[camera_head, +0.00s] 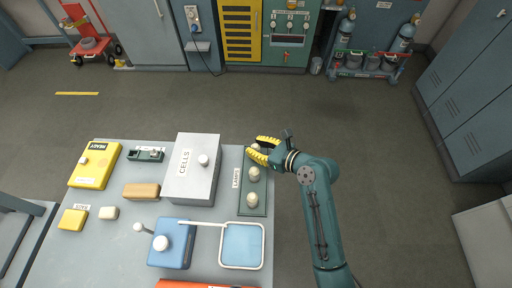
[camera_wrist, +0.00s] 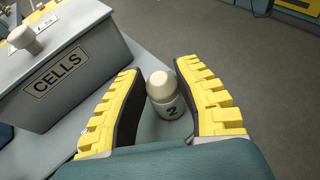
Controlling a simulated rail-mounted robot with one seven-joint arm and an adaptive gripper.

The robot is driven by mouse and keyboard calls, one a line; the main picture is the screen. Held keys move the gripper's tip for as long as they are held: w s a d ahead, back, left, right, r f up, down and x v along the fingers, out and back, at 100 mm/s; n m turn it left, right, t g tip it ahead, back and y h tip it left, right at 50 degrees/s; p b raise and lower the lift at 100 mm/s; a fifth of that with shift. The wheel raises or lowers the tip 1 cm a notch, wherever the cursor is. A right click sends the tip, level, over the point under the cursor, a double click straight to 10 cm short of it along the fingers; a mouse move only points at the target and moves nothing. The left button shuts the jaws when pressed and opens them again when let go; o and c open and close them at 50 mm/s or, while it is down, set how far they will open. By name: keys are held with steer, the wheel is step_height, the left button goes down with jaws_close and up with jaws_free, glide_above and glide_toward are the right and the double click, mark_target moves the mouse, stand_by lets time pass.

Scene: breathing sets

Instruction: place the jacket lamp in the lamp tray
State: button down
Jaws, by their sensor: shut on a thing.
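The lamp tray (camera_head: 243,208) is a narrow dark green tray labelled LAMPS at the table's right edge. Two cream lamps stand in it, a middle one (camera_head: 254,174) and a near one (camera_head: 252,199). My gripper (camera_head: 263,150) is at the tray's far end, its yellow fingers reaching in from the right. It is shut on a cream-topped lamp marked 2 (camera_wrist: 165,95), which stands upright between the fingers in the wrist view. I cannot tell whether this lamp's base touches the tray. No lamp is clearly marked as the jacket lamp.
A grey CELLS box (camera_head: 190,185) with a knob stands just left of the tray; it also shows in the wrist view (camera_wrist: 85,75). A blue box (camera_head: 171,250) and a blue square pan (camera_head: 242,246) lie nearer. Open floor lies right of the table.

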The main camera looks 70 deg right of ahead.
steer(key=c, duration=0.8)
jaws_free()
steer(key=shift+c, duration=0.2)
steer(key=shift+s+r, duration=0.1)
steer(key=shift+r, duration=0.05)
steer(key=p+v, duration=0.3)
steer(key=v, duration=0.8)
steer(key=shift+s+a, duration=0.15)
steer(key=shift+s, duration=0.2)
steer(key=shift+r, duration=0.1)
